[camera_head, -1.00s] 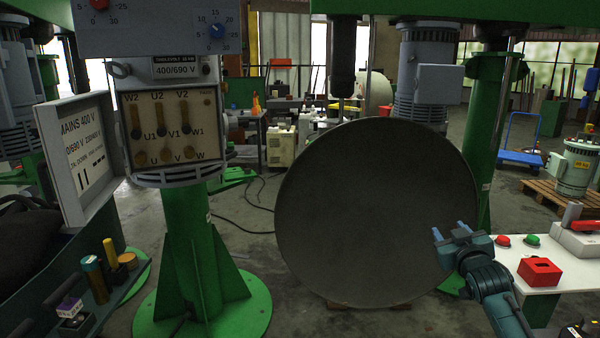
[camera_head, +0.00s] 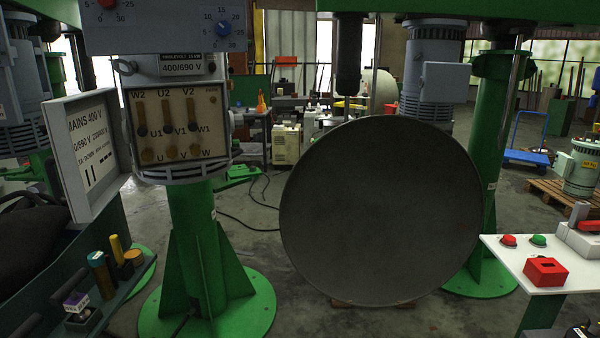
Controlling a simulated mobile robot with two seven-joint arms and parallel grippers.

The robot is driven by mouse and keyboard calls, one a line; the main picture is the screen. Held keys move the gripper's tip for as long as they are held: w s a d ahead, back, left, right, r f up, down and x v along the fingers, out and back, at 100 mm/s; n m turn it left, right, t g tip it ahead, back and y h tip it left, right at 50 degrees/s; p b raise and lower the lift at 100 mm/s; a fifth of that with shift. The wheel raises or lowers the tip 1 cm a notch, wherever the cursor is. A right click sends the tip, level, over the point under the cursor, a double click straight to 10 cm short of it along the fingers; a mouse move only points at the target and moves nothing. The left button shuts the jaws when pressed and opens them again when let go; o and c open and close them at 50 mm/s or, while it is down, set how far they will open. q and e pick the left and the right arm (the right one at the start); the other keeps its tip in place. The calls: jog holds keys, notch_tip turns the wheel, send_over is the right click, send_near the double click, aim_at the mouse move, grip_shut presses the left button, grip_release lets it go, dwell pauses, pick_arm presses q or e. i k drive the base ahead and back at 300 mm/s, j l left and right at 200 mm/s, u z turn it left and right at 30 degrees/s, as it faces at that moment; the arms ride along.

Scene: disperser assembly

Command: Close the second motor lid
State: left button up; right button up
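The motor terminal box (camera_head: 178,122) on the left green column stands open, with its terminals and brass links showing. A grey lid (camera_head: 92,158) labelled "MAINS 400 V" stands swung out to the left of this box. Another motor (camera_head: 432,65) hangs at the back right with a grey box (camera_head: 442,82) on its side; that box's face looks covered, though it is small in view. Neither of my grippers is in view.
A large dark disc (camera_head: 380,215) blocks the middle. A white table (camera_head: 555,270) at the right carries red and green buttons (camera_head: 523,240) and a red block (camera_head: 545,270). A dark tray (camera_head: 130,275) at lower left holds small cylinders and a purple-topped cube (camera_head: 76,301).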

aim_at(91, 156)
jog(key=k+j, duration=0.2)
jog(key=j, duration=0.2)
jog(key=k+j, duration=0.2)
jog(key=j, duration=0.2)
jog(key=k+j, duration=0.15)
jog(key=j, duration=0.25)
jog(key=k+j, duration=0.2)
jog(key=j, duration=0.2)
jog(key=k+j, duration=0.2)
jog(key=j, duration=0.2)
jog(key=k+j, duration=0.2)
jog(key=j, duration=0.2)
jog(key=i+l, duration=0.5)
jog(key=l, duration=0.25)
jog(key=i+l, duration=0.25)
jog(key=l, duration=0.1)
